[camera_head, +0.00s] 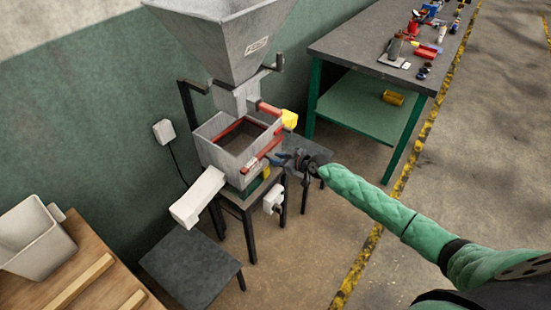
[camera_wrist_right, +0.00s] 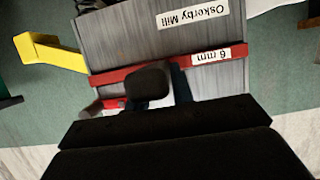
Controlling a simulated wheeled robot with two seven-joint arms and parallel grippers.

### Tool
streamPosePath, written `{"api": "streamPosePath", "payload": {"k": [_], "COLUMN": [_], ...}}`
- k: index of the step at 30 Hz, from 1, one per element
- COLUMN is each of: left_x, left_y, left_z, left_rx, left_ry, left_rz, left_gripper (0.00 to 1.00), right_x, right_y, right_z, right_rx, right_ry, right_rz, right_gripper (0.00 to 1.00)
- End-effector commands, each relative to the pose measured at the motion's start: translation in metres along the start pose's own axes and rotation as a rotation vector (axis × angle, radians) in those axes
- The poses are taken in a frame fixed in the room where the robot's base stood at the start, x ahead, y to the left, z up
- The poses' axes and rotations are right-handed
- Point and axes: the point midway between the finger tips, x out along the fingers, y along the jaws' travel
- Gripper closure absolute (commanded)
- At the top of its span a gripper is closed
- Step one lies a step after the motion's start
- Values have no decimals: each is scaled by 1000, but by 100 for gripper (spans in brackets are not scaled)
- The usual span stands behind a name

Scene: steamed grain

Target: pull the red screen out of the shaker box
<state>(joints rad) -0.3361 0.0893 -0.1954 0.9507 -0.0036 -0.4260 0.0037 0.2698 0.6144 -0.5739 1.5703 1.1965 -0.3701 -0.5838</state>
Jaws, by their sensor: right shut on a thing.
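The shaker box (camera_head: 212,152) is a grey open-topped metal box under the hopper, on a dark stand. The red screen (camera_head: 250,165) shows as a red bar along the box's near right side. In the right wrist view the red screen (camera_wrist_right: 120,75) is a red strip across the grey box wall, with a "6 mm" label. My right gripper (camera_head: 283,160) reaches in from the right to this red edge, and its dark fingers (camera_wrist_right: 160,84) are shut at the strip. The exact grip is hidden behind the fingers. My left gripper is in neither view.
A grey hopper (camera_head: 222,40) stands above the box. A white chute (camera_head: 198,197) juts out to the left front, above a dark low table (camera_head: 190,265).

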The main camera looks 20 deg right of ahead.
Motion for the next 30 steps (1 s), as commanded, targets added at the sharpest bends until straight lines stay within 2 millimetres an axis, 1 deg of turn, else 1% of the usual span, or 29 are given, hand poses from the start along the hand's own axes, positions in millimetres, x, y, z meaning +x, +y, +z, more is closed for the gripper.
{"api": "streamPosePath", "payload": {"k": [30], "left_x": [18], "left_y": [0], "left_z": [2], "left_rx": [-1], "left_ry": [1], "left_rz": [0], "left_gripper": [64], "right_x": [-53], "right_y": [0], "right_z": [21], "right_rx": [-1], "right_ry": [2], "right_rz": [0], "right_gripper": [100]}}
